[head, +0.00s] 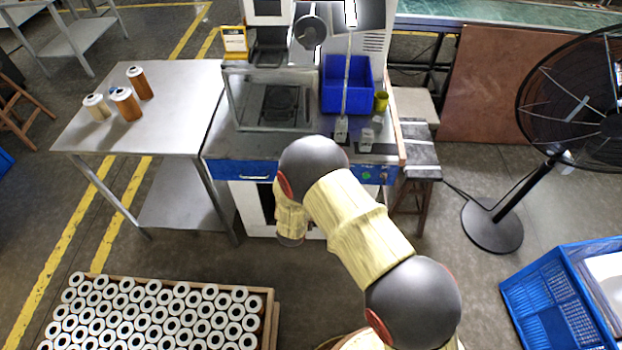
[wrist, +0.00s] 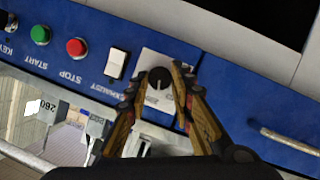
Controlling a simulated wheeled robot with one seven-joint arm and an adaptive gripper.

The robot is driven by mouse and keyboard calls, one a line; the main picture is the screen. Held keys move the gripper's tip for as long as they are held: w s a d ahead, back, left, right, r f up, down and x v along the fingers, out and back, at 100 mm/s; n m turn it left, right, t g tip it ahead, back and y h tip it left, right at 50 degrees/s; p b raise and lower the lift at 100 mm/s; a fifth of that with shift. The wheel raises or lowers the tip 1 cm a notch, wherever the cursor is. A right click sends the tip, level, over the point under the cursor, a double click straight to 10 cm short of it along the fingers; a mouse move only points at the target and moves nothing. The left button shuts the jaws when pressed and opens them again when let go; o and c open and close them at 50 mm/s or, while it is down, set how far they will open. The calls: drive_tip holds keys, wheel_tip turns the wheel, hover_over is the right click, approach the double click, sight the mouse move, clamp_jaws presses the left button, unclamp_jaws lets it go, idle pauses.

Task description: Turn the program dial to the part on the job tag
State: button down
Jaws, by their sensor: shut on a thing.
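The program dial (wrist: 159,79) is a small black round knob on a white plate (wrist: 150,57) in the blue control panel (wrist: 205,78), seen upside down in the wrist view. My gripper (wrist: 158,80) has one finger on each side of the knob and is shut on it. A pale pointer mark shows on the knob, but the fingers cover much of the plate's lettering, so the setting cannot be read. In the head view my arm hides the dial and gripper. A yellow-framed card (head: 234,40) stands at the machine's left; its writing is too small to read.
Beside the dial are a white exhaust switch (wrist: 116,64), a red stop button (wrist: 76,47) and a green start button (wrist: 40,35). A drawer handle (wrist: 288,139) sticks out on the other side. A blue bin (head: 347,98) stands on the bench. Cartridges (head: 125,104) stand on the left table.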

drive_tip(key=n+h, duration=0.1)
drive_tip(key=n, duration=0.1)
drive_tip(key=n+t+h, duration=0.1)
drive_tip(key=n, duration=0.1)
drive_tip(key=n+h+p, duration=0.1)
drive_tip(key=n, duration=0.1)
drive_tip(key=shift+a+f+n+t, duration=0.25)
drive_tip(key=shift+n+t, duration=0.05)
drive_tip(key=shift+n, duration=0.1)
idle(0.4)
drive_tip(key=c, duration=1.6)
unclamp_jaws()
drive_tip(key=shift+o, duration=0.3)
drive_tip(key=v, duration=1.2)
drive_tip(key=shift+w+a+f, duration=0.1)
drive_tip(key=shift+a, duration=0.05)
